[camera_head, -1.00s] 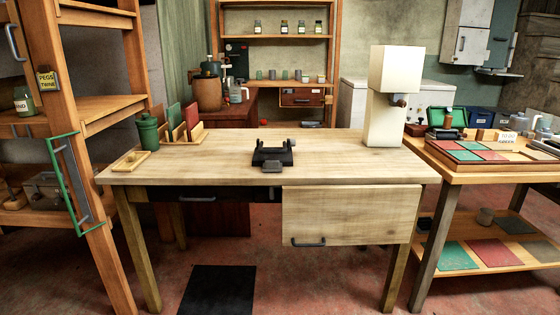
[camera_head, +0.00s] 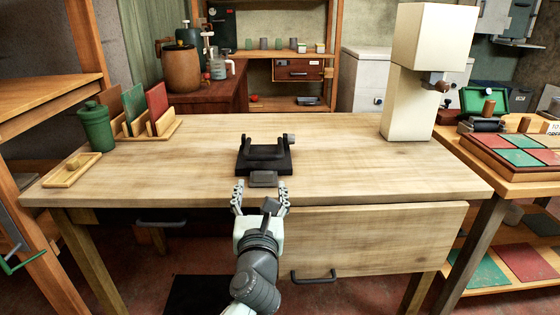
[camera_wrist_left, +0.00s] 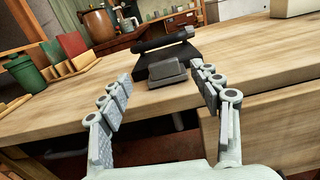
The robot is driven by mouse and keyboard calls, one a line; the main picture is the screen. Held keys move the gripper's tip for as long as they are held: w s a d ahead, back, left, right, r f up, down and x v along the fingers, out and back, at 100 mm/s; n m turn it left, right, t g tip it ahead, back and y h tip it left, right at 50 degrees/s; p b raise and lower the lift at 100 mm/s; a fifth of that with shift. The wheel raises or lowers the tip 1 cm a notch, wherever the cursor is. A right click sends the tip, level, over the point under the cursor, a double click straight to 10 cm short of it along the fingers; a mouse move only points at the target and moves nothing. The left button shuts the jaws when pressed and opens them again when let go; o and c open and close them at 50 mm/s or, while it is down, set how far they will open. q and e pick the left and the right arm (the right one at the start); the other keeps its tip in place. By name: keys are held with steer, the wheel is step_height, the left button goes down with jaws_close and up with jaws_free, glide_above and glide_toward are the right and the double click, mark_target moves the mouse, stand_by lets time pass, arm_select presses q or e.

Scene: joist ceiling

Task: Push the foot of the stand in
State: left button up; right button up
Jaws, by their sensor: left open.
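The black stand (camera_head: 264,156) sits on the wooden table, with two uprights, a bar across and a knob at its right. Its foot, a grey block (camera_head: 263,179), sticks out at the front toward the table's near edge. My left gripper (camera_head: 260,190) is open, just in front of the foot, with its fingers spread to either side. In the left wrist view the foot (camera_wrist_left: 167,73) lies ahead between the open fingers, with the stand (camera_wrist_left: 166,43) behind it. I cannot tell if a finger touches it. My right gripper is out of view.
The table (camera_head: 350,165) is clear around the stand. A green canister (camera_head: 96,127), a rack of coloured panels (camera_head: 150,130) and a small wooden tray (camera_head: 72,170) stand at left. A cream machine (camera_head: 410,100) stands at the back right. A panel with a handle (camera_head: 375,240) hangs below the front edge.

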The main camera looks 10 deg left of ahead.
mark_target(263, 174)
arm_select(q)
steer(key=shift+n, duration=0.4)
steer(key=x, duration=0.8)
steer(key=shift+d+f, duration=0.1)
steer(key=shift+f, duration=0.25)
steer(key=shift+c, duration=0.3)
